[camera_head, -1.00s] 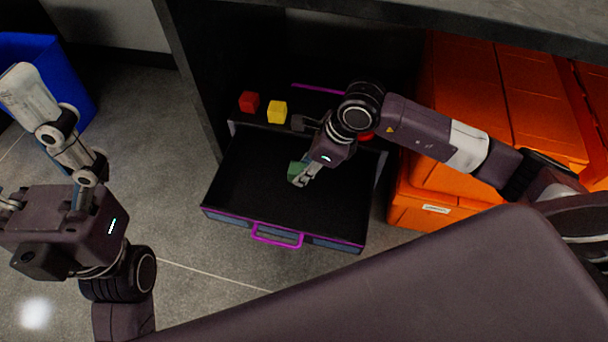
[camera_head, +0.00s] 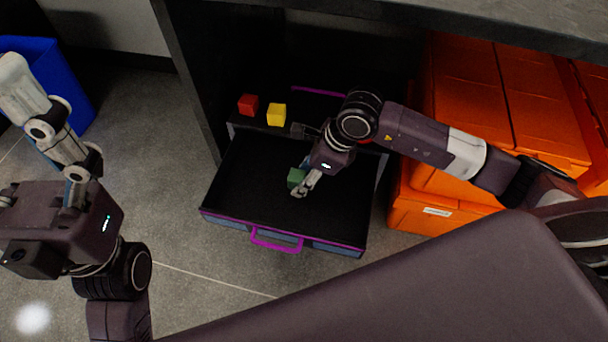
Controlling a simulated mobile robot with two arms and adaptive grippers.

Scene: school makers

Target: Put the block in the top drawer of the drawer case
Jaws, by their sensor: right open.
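The drawer case stands in the dark space under the table, its top drawer (camera_head: 225,190) pulled out toward me, with a magenta handle (camera_head: 277,240). A green block (camera_head: 295,177) is at the drawer's inside, right by the fingers of my right gripper (camera_head: 304,188). My right gripper points down over the drawer and is open; whether the block touches a finger or the drawer floor I cannot tell.
A red block (camera_head: 248,104) and a yellow block (camera_head: 276,114) sit on top of the case behind the drawer. Orange crates (camera_head: 480,110) are stacked to the right. A blue bin (camera_head: 45,75) stands at the far left. The grey tabletop (camera_head: 530,25) overhangs above.

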